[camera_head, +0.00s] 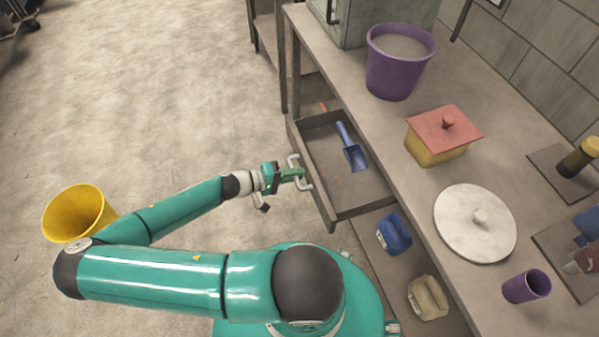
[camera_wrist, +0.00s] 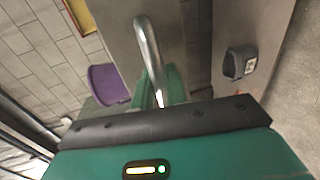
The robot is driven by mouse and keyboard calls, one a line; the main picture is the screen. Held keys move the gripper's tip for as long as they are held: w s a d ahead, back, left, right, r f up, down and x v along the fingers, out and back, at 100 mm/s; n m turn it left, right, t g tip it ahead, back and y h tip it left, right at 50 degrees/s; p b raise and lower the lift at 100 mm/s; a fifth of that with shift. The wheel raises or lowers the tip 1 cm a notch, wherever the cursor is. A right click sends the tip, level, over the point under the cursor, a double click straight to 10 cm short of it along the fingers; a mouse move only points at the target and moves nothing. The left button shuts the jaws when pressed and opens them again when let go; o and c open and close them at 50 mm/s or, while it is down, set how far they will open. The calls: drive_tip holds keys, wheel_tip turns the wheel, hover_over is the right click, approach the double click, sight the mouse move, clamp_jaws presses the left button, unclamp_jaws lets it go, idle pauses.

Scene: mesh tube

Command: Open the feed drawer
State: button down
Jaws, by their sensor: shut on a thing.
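The feed drawer (camera_head: 350,204) is grey and stands pulled out from under the bench top in the head view, with its inside showing. A blue scoop (camera_head: 354,155) lies in it. My gripper (camera_head: 298,174) is at the drawer's front and is shut on its pale metal bar handle (camera_head: 307,184). In the wrist view the handle (camera_wrist: 147,45) runs down to the green fingers of my gripper (camera_wrist: 158,90). The exact contact between fingers and bar is partly hidden.
The bench top (camera_head: 385,135) holds a purple bucket (camera_head: 394,75), a red-lidded yellow box (camera_head: 440,150), a round pale lid (camera_head: 465,232) and a purple cup (camera_head: 525,287). Jugs (camera_head: 394,234) sit on the shelf below. A yellow bucket (camera_head: 85,215) stands on open floor at left.

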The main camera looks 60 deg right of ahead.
drive_tip(key=c, duration=1.8)
unclamp_jaws()
drive_tip(key=v, duration=1.3)
drive_tip(key=shift+w+a+r, duration=0.1)
drive_tip(key=shift+w+a, duration=0.15)
drive_tip(key=shift+w, duration=0.05)
drive_tip(key=shift+a, duration=0.1)
